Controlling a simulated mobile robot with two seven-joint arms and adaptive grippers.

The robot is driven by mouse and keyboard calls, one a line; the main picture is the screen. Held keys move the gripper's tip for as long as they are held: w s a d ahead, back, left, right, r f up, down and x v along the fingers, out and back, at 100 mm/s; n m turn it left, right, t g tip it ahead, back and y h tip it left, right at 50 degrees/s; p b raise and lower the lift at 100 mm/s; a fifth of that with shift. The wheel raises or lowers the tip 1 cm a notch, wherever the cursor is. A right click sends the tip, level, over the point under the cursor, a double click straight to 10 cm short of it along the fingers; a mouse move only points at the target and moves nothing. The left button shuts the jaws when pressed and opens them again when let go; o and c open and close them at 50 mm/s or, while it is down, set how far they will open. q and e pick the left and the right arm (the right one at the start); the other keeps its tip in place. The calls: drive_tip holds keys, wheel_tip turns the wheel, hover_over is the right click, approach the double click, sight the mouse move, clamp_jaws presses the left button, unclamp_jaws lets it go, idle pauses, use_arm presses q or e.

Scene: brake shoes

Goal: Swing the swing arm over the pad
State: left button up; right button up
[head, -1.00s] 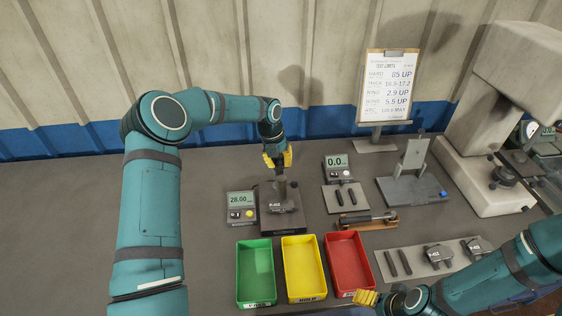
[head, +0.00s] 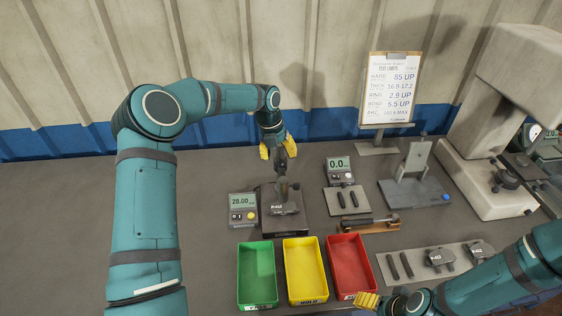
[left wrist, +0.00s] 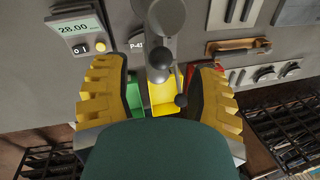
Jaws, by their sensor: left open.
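The test stand with the swing arm (head: 282,187) stands on a dark base (head: 305,222) at mid-table. The pad (head: 283,208), marked P-4 and partly unreadable, lies on that base. My left gripper (head: 278,148) is open above the stand, its yellow fingers apart near the top of the upright grey parts. In the left wrist view the fingers lie either side of a grey round-topped part (left wrist: 165,18) and a dark ball knob (left wrist: 181,100), with nothing visibly gripped. Whether the arm is over the pad is unclear. My right gripper (head: 367,301) is at the lower edge, its jaws unclear.
A readout (head: 243,203) showing 28.00 stands left of the stand. Green (head: 257,300), yellow (head: 305,297) and red (head: 350,290) trays sit in front. The table's left is clear.

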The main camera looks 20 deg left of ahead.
use_arm(q)
wheel_tip(320, 180, up, 8)
drive_tip(key=a, duration=0.1)
drive_tip(key=shift+s+a+f, duration=0.15)
drive_tip(key=shift+s+a, duration=0.05)
drive_tip(key=shift+a, duration=0.05)
drive_tip(key=shift+c, duration=0.2)
